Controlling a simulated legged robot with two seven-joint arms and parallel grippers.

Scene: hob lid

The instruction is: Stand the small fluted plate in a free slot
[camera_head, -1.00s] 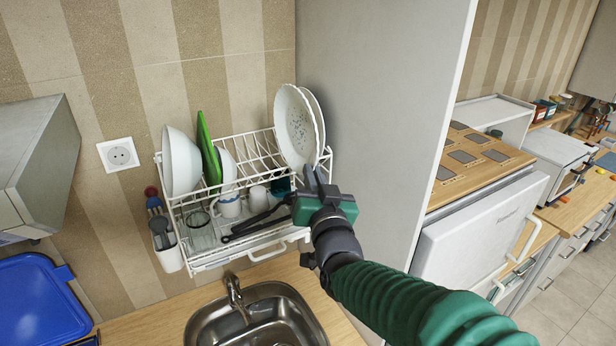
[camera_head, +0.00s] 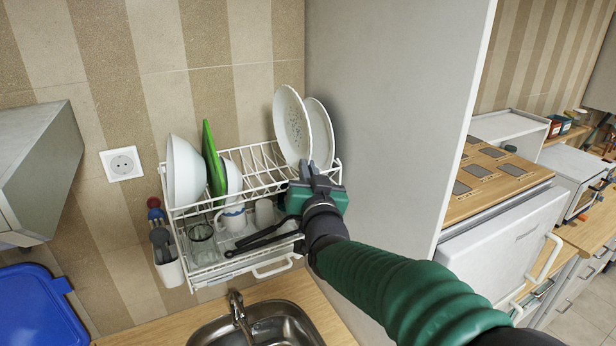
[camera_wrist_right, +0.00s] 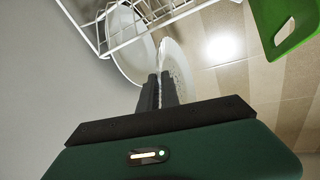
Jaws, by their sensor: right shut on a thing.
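The small fluted plate (camera_head: 291,122) is white with fine dark marks. It stands roughly upright above the right part of the white dish rack (camera_head: 264,190). My right gripper (camera_head: 316,172) is shut on its lower edge. In the right wrist view, the fingers (camera_wrist_right: 160,92) pinch the plate (camera_wrist_right: 178,70) edge-on. I cannot tell whether its lower edge touches the rack wires. Empty slots (camera_head: 262,162) lie to its left. My left gripper is not in view.
Another white plate (camera_head: 321,138) stands close on the right, near the grey side panel (camera_head: 390,90). At the rack's left are a white bowl (camera_head: 185,172), a green board (camera_head: 212,160) and a white dish (camera_head: 232,176). A mug (camera_head: 231,218) and glass (camera_head: 202,243) sit below.

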